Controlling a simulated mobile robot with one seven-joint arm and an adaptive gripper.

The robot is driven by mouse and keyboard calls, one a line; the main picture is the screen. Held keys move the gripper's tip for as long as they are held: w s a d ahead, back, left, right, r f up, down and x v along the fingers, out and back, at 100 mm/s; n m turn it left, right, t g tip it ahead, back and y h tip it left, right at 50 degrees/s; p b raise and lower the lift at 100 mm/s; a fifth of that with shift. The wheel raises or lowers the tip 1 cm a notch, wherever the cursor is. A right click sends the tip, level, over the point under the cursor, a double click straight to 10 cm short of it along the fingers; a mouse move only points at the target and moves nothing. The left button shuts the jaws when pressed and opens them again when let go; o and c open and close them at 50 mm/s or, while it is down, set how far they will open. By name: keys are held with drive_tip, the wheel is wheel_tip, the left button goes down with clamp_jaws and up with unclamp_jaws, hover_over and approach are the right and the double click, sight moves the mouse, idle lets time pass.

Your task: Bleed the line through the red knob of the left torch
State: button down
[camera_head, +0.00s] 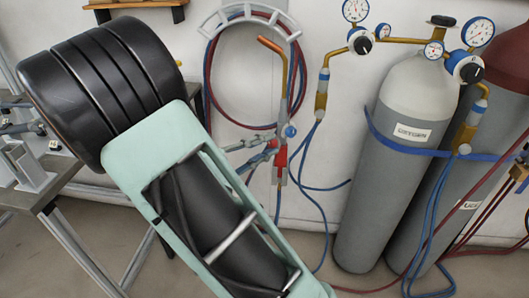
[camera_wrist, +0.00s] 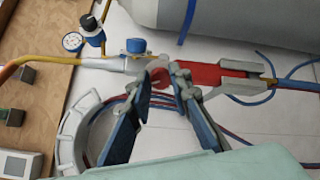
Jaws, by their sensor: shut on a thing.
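The left torch (camera_head: 283,98) hangs upright against the wall, with its copper tip bent at the top. It lies across the wrist view (camera_wrist: 115,64). Its blue knob (camera_head: 291,131) sticks out to the right and is clear of my gripper; it also shows in the wrist view (camera_wrist: 135,46). The red knob (camera_wrist: 160,78) sits between my fingertips, partly covered by them. My gripper (camera_head: 272,150) reaches in from the left and is shut on the red knob; its blue-padded fingers also show in the wrist view (camera_wrist: 166,74). The red torch body (camera_wrist: 212,76) passes behind the right finger.
A pale hose rack (camera_head: 243,14) with coiled red and blue hoses is behind the torch. A grey oxygen cylinder (camera_head: 392,150) with regulator gauges stands to the right, strapped beside a dark red-topped cylinder (camera_head: 509,70). A metal bench (camera_head: 45,190) stands at the left.

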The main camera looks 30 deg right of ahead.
drive_tip(key=shift+f+m+b, duration=0.1)
drive_tip(key=shift+m+b, duration=1.35)
drive_tip(key=shift+m, duration=0.65)
drive_tip(key=c, duration=1.8)
unclamp_jaws()
drive_tip(key=shift+o, duration=0.2)
drive_tip(key=shift+a, duration=0.15)
drive_tip(key=v, duration=1.2)
